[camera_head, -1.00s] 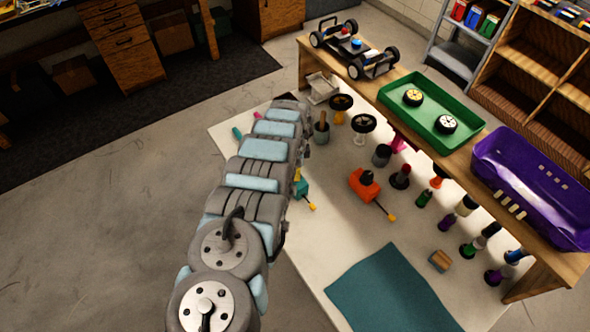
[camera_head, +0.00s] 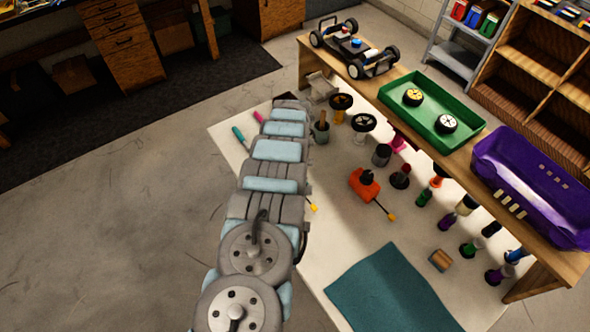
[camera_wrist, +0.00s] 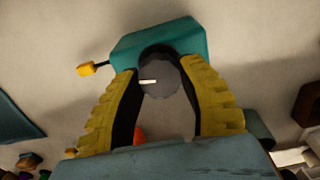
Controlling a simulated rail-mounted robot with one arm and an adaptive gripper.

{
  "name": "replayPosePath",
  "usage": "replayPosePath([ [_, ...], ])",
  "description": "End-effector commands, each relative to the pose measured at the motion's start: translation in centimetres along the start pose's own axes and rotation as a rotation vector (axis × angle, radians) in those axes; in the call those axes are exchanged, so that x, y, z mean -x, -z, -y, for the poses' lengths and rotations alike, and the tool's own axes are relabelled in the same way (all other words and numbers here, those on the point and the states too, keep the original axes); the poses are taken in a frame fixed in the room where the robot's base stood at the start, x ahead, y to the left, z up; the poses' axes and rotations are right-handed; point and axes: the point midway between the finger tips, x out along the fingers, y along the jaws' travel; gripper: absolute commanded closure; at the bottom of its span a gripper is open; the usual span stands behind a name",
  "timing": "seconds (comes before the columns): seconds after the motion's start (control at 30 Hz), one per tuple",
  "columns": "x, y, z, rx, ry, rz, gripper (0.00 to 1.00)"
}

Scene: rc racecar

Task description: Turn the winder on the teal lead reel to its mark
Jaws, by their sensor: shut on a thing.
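The teal lead reel (camera_wrist: 165,43) is at the top middle of the wrist view, on the pale surface. Its yellow lead end (camera_wrist: 86,69) sticks out to the left and also shows beside my arm in the head view (camera_head: 313,208). The winder (camera_wrist: 162,77) is a dark round knob with a short white line on its face, pointing left. My gripper (camera_wrist: 160,69) has its two yellow fingers on either side of the winder, shut on it. In the head view my arm hides the reel body and the gripper. I cannot make out the target mark.
An orange reel (camera_head: 364,187) with its own yellow lead end stands to the right. Several bottles and pots stand beyond it. A teal cloth (camera_head: 388,292) lies at the front. The wooden bench holds a green tray (camera_head: 463,143) and a purple car body (camera_head: 525,180).

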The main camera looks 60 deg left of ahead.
Motion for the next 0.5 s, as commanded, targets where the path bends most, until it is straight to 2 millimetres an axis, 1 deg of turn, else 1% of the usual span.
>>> replayPosePath([
  [0.1,-0.21,-0.04,-0.12,0.072,-0.002,0.002,0.96],
  [0.4,-0.16,-0.07,-0.1,0.088,-0.002,0.001,0.96],
  [0.5,-0.24,0.02,-0.16,0.127,-0.002,0.001,0.96],
])
